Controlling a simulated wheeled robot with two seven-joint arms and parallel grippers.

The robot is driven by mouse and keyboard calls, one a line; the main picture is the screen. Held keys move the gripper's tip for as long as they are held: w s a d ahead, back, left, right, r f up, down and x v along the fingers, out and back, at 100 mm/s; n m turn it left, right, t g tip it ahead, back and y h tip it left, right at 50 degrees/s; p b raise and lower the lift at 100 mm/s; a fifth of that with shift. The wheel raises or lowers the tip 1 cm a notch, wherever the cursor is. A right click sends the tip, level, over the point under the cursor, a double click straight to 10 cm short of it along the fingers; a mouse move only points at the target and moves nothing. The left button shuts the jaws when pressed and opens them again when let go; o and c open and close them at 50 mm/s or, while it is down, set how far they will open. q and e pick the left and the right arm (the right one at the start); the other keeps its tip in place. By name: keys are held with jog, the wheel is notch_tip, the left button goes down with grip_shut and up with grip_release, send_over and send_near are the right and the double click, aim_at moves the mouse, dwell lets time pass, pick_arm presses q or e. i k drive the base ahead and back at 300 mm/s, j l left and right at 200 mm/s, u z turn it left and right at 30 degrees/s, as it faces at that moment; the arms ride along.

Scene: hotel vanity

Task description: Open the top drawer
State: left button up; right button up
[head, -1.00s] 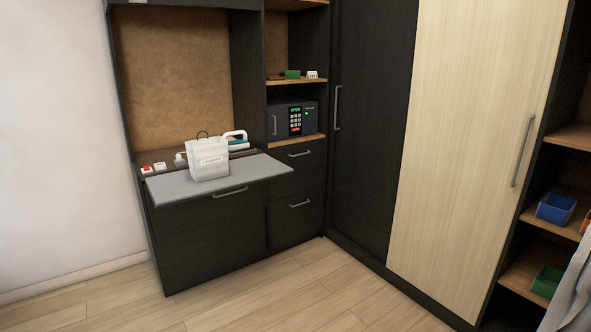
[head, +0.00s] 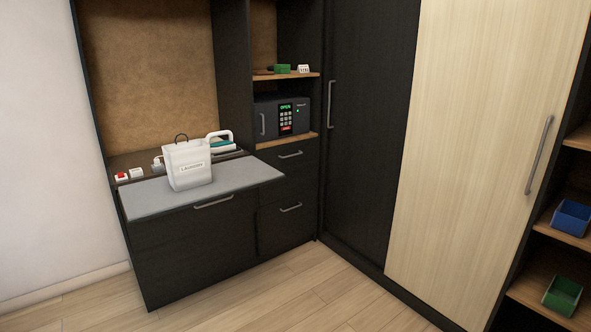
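The black vanity cabinet has a small top drawer (head: 289,160) under the safe, with a grey bar handle (head: 290,155); it looks closed. Below it is a lower drawer (head: 287,222) with its own bar handle (head: 291,207), also closed. To their left, a wide dark front (head: 195,240) with a bar handle (head: 213,202) sits under a grey pull-out top (head: 205,189) that sticks out. Neither of my grippers shows in the head view.
A white laundry bag (head: 188,167) stands on the grey top, with an iron (head: 220,142) behind it. A black safe (head: 283,117) sits above the top drawer. A tall wardrobe with a pale door (head: 478,130) stands at right. The wooden floor (head: 270,290) in front is clear.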

aim_at(297, 160)
jog(key=i, duration=2.9)
